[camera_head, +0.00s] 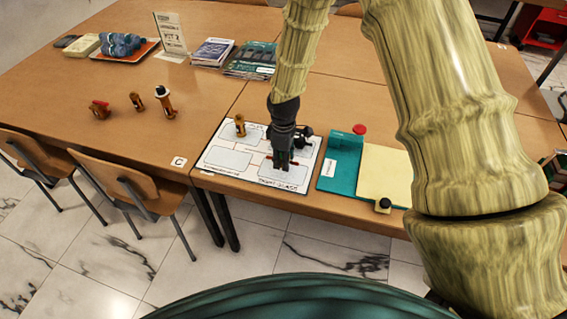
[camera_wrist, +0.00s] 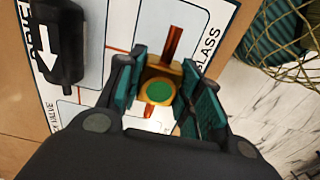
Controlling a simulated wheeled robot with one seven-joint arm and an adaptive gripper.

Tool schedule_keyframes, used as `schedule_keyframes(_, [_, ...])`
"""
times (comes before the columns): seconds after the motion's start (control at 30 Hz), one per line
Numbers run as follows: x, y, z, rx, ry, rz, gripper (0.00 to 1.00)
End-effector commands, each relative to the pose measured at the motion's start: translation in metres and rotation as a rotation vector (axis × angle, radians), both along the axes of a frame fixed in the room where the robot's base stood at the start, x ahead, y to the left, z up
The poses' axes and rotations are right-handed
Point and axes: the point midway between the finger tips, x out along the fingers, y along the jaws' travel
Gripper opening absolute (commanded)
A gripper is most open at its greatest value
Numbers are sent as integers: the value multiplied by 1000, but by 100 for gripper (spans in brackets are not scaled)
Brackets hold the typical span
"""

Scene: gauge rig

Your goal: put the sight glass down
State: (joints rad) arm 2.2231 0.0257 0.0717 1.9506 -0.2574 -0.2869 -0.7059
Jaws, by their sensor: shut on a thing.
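The sight glass (camera_wrist: 160,90) is a brass body with a green round face and copper-coloured stubs at both ends. My gripper (camera_wrist: 158,96) is shut on it, with teal finger pads on either side of the brass body. In the head view my gripper (camera_head: 281,164) points down over the white printed board (camera_head: 228,159), at the outlined box by the words "SIGHT GLASS". The fingers largely hide the sight glass there. I cannot tell whether it touches the board.
On the board stand a brass fitting (camera_head: 240,126) and a black valve with a white arrow (camera_wrist: 57,45), close beside my gripper. A teal case (camera_head: 344,153) with a red button is right of the board. Several loose parts, including a red-handled valve (camera_head: 100,108), lie left.

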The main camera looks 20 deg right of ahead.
Motion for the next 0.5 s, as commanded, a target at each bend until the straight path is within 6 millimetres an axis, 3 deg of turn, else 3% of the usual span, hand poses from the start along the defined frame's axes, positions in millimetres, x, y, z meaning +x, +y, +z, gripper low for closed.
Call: schedule_keyframes(0.5, [0,0,-34,0,0,0,6])
